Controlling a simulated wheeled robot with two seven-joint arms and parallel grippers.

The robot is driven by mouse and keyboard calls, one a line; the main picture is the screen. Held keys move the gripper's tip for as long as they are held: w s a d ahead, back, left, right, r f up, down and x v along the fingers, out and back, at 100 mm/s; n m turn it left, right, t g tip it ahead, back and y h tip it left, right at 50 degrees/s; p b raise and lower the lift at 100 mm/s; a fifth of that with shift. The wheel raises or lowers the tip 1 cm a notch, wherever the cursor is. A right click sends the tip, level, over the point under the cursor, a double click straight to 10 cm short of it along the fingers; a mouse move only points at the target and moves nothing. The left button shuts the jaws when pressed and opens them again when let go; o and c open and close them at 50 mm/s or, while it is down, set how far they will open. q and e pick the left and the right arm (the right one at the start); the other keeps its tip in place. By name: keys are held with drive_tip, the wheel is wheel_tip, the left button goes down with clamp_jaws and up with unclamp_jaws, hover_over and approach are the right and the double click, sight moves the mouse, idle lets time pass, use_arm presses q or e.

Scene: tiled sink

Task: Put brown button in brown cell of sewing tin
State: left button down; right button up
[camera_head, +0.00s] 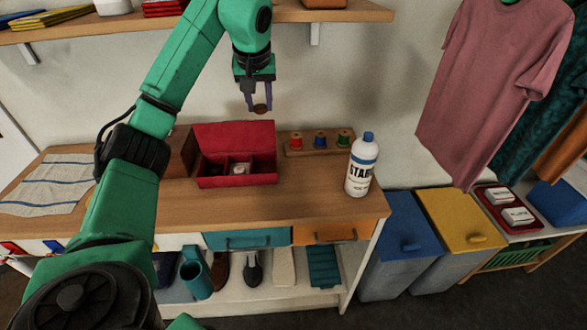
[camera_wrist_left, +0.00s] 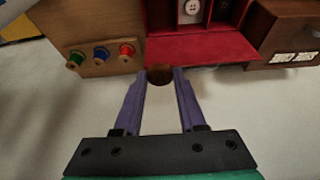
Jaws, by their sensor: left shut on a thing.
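My left gripper (camera_head: 259,106) is shut on the brown button (camera_head: 260,109), a round dark brown disc between its fingertips. It holds the button in the air above the right part of the sewing tin. The left wrist view also shows the button (camera_wrist_left: 160,75) between the purple fingers of the gripper (camera_wrist_left: 160,78). The sewing tin (camera_head: 250,180) is a red box on the counter with its lid raised at the back. Inside are compartments, and one holds a white button (camera_wrist_left: 192,7). I cannot make out the brown cell. My right gripper is not in view.
A rack with red, blue and green spools (camera_head: 320,142) stands right of the tin. A white bottle with a blue cap (camera_head: 361,168) stands farther right. A brown wooden box (camera_head: 181,154) is left of the tin, beside a striped cloth (camera_head: 48,184). A shelf (camera_head: 150,20) runs above.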

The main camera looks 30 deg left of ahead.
use_arm(q)
drive_tip(key=b, duration=0.1)
hover_over(264, 171)
drive_tip(key=s, duration=0.1)
wheel_tip(264, 171, down, 9)
drive_tip(key=f, duration=0.7)
drive_tip(key=d+f, duration=0.1)
drive_tip(key=f, duration=0.2)
drive_tip(key=shift+s+f, duration=0.1)
drive_tip(key=shift+f, duration=0.2)
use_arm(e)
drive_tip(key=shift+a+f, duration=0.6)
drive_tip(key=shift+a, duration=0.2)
use_arm(q)
drive_tip(key=shift+f, duration=0.1)
drive_tip(key=c, duration=0.8)
unclamp_jaws()
drive_tip(key=shift+o, duration=0.2)
drive_tip(key=shift+r, duration=0.5)
drive_tip(key=v, duration=1.1)
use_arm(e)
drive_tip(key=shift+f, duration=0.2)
